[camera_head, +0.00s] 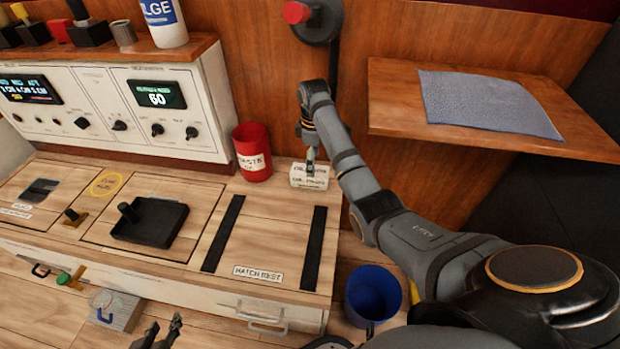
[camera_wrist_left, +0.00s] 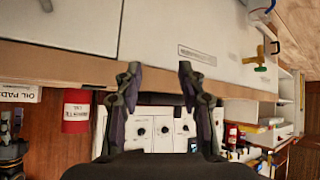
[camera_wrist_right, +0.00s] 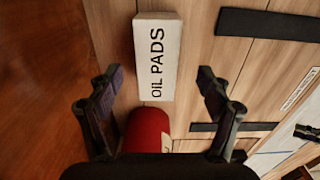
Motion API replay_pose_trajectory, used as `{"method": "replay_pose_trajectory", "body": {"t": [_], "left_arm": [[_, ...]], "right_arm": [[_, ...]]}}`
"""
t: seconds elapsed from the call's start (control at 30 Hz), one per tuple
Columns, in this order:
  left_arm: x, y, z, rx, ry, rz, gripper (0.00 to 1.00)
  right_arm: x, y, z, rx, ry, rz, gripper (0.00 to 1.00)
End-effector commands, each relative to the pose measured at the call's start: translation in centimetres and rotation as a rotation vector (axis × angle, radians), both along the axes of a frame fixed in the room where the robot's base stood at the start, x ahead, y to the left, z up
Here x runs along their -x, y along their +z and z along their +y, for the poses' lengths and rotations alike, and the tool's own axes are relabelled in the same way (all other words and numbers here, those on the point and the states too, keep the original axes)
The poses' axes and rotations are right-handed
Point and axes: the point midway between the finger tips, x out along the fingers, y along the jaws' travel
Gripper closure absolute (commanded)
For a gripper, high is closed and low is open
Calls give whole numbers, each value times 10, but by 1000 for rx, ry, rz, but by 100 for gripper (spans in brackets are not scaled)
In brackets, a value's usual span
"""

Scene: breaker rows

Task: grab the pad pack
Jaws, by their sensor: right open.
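The pad pack (camera_head: 316,182) is a small white block lying at the back of the wooden counter, right of the red bin. Its "OIL PADS" lettering reads clearly in the right wrist view (camera_wrist_right: 157,60), and its end also shows at the left edge of the left wrist view (camera_wrist_left: 20,93). My right gripper (camera_head: 310,158) is at the pack, pointing down. In the right wrist view its open fingers (camera_wrist_right: 159,75) stand on either side of the pack's near part, apart from it. My left gripper (camera_head: 158,338) is low at the front, open and empty (camera_wrist_left: 158,70), facing the cabinet front.
A red bin (camera_head: 252,155) stands close left of the pack. Two black strips (camera_head: 223,232) cross the hatch rest. A blue bucket (camera_head: 373,292) is at the lower right. A shelf with a grey cloth (camera_head: 485,102) juts out at right. A control panel (camera_head: 105,112) backs the counter.

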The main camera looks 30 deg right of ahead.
Motion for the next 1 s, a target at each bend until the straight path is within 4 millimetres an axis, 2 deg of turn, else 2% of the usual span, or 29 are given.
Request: {"method": "replay_pose_trajectory", "body": {"t": [0.1,0.2,0.47,0.53,0.8,1.0], "left_arm": [[-18,18,2,-3,6,-95,60],[-26,28,2,-5,9,-143,60],[-32,36,3,-7,13,-181,60],[-39,46,4,-9,15,-226,60],[-71,106,7,-15,28,-485,60],[-85,155,8,-19,35,-686,60]], "right_arm": [[0,-7,0,0,0,0,22],[0,-10,0,1,0,-1,22],[0,-12,0,0,0,0,22],[-1,-14,1,0,0,0,22],[-4,-25,2,0,0,0,22],[-6,-32,4,1,0,-1,22]]}}
